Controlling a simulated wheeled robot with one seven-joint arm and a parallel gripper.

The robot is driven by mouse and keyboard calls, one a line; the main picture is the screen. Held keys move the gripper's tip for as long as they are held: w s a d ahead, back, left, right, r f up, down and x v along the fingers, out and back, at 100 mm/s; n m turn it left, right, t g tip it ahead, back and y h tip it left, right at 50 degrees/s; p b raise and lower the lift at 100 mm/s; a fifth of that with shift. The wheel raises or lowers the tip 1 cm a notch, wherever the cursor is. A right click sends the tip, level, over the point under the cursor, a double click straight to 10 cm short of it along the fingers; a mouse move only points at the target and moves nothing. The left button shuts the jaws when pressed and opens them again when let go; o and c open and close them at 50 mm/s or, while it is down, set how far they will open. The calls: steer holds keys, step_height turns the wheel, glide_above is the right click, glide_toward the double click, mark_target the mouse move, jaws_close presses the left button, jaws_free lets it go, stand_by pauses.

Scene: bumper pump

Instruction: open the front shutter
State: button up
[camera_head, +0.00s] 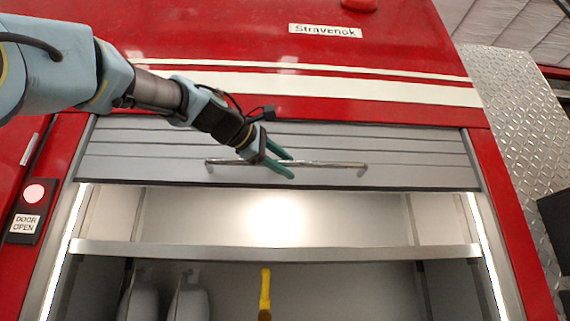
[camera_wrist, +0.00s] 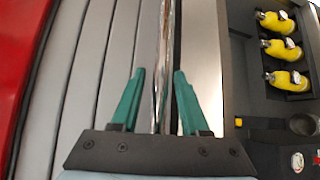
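The front shutter (camera_head: 400,145) is grey and slatted, and it is mostly raised. Its slats fill only the top of the opening, with the compartment open below. A thin metal bar handle (camera_head: 325,164) runs across the lower slats; it also shows in the wrist view (camera_wrist: 166,45).
A lit shelf (camera_head: 330,252) crosses the open compartment, with pale cylinders (camera_head: 188,298) and a yellow-handled item (camera_head: 265,290) below. Several yellow bottles (camera_wrist: 283,48) show in the wrist view. A red-lit "DOOR OPEN" panel (camera_head: 28,210) is at left.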

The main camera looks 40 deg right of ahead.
steer(key=shift+o, duration=0.4)
steer(key=shift+a, duration=0.1)
steer(key=shift+a+f+b, duration=0.1)
steer(key=shift+a+b, duration=0.2)
steer(key=shift+b, duration=0.1)
steer(key=s+a+r+b, duration=0.1)
steer(key=a+b, duration=0.4)
steer(key=a, duration=0.5)
steer(key=shift+r, duration=0.3)
